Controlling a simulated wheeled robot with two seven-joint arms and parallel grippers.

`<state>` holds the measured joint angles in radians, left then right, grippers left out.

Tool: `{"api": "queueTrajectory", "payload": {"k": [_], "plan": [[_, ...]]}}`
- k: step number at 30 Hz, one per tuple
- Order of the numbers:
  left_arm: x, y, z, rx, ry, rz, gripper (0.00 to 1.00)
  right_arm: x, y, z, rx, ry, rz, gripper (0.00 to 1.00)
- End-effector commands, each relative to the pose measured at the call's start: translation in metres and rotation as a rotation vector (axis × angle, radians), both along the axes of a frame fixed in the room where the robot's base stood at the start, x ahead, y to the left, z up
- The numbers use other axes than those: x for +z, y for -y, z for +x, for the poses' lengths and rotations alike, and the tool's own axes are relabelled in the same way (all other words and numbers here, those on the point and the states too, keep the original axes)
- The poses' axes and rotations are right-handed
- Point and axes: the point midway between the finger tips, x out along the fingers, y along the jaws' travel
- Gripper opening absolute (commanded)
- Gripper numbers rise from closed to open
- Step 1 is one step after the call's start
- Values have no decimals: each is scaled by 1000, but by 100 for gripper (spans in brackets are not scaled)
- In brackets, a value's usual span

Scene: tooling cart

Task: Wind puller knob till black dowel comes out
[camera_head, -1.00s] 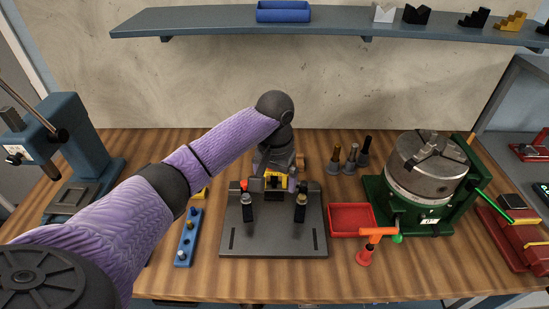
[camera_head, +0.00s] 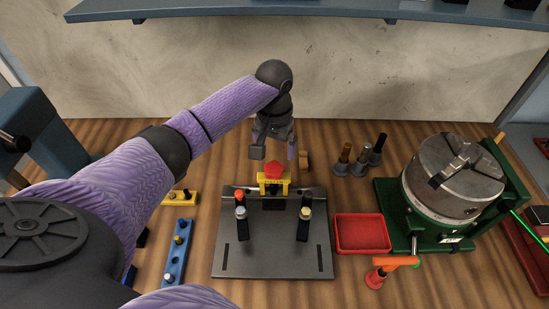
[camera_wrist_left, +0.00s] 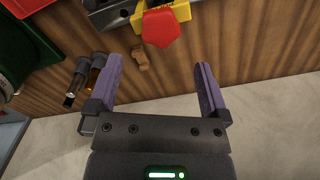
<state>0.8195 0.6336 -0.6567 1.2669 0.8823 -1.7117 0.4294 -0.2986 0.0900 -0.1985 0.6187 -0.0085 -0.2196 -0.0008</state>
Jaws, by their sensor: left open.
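A yellow puller (camera_head: 272,187) with a red faceted knob (camera_head: 273,171) on top stands at the back edge of a dark grey fixture plate (camera_head: 270,262). The wrist view also shows the puller (camera_wrist_left: 184,14) and the red knob (camera_wrist_left: 159,27). My left gripper (camera_head: 273,152) is open and empty, just behind the knob; its fingers (camera_wrist_left: 158,70) are apart from the knob in the wrist view. I cannot pick out the black dowel; the spot under the puller is hidden. My right gripper is not in view.
Two dark posts (camera_head: 304,222) stand on the plate. A red tray (camera_head: 362,234), an orange-handled tool (camera_head: 394,263) and a green-based chuck (camera_head: 452,178) are at right. Several small pins (camera_head: 361,157) stand behind.

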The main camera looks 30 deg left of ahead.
Motion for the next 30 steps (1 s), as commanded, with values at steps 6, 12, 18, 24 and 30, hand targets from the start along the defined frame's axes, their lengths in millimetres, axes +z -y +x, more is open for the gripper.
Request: {"api": "queueTrajectory", "payload": {"k": [6,12,18,24,30], "plan": [[-53,0,-1,1,-3,0,100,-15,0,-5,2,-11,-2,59],[-68,0,0,0,-1,0,100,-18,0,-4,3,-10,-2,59],[-68,0,0,0,0,0,100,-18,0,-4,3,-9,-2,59],[-68,0,0,0,0,0,60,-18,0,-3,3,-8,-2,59],[-68,0,0,0,0,0,17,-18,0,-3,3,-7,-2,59]]}}
